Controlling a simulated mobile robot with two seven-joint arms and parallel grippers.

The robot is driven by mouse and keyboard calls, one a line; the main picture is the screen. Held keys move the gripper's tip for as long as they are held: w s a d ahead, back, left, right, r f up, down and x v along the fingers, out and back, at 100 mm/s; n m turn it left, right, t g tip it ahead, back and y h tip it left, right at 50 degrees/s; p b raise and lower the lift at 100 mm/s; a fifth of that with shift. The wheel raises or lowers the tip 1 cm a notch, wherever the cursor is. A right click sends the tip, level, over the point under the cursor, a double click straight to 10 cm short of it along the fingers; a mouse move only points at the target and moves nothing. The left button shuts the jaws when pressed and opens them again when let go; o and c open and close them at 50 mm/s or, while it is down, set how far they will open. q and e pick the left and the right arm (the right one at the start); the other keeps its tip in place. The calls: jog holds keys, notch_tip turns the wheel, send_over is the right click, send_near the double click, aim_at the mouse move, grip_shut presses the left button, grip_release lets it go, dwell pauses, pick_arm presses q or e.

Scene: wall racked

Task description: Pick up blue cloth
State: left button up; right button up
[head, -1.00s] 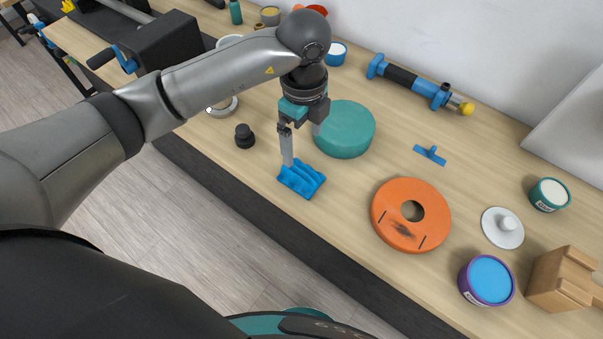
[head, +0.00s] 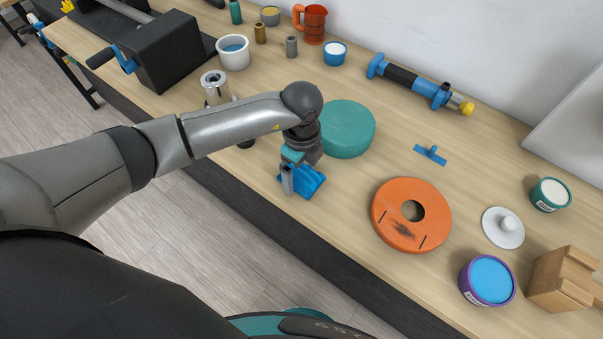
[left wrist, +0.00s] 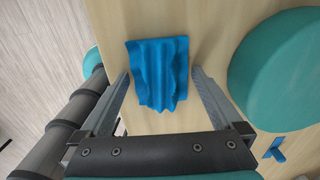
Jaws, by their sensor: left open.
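The blue cloth (head: 309,182) lies rumpled on the wooden bench near its front edge. It also shows in the left wrist view (left wrist: 158,73), with raised folds. My left gripper (head: 290,190) is low over the cloth and points down. In the left wrist view my left gripper (left wrist: 160,85) is open, with one finger on each side of the cloth. I cannot tell whether the fingers touch it. In the head view the hand hides part of the cloth. My right gripper is not in view.
A teal round block (head: 347,130) stands close behind and right of the cloth. An orange disc (head: 392,232) lies to the right. A metal cylinder (head: 215,88) and a white cup (head: 233,53) stand to the left. The bench's dark front edge (head: 262,205) is close.

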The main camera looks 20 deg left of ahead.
aim_at(301, 171)
pick_arm(q)
jog(key=c, duration=1.1)
jog(key=shift+r, duration=0.15)
notch_tip(301, 171, up, 20)
jog(key=shift+f+p, duration=0.1)
jog(key=shift+p, duration=0.35)
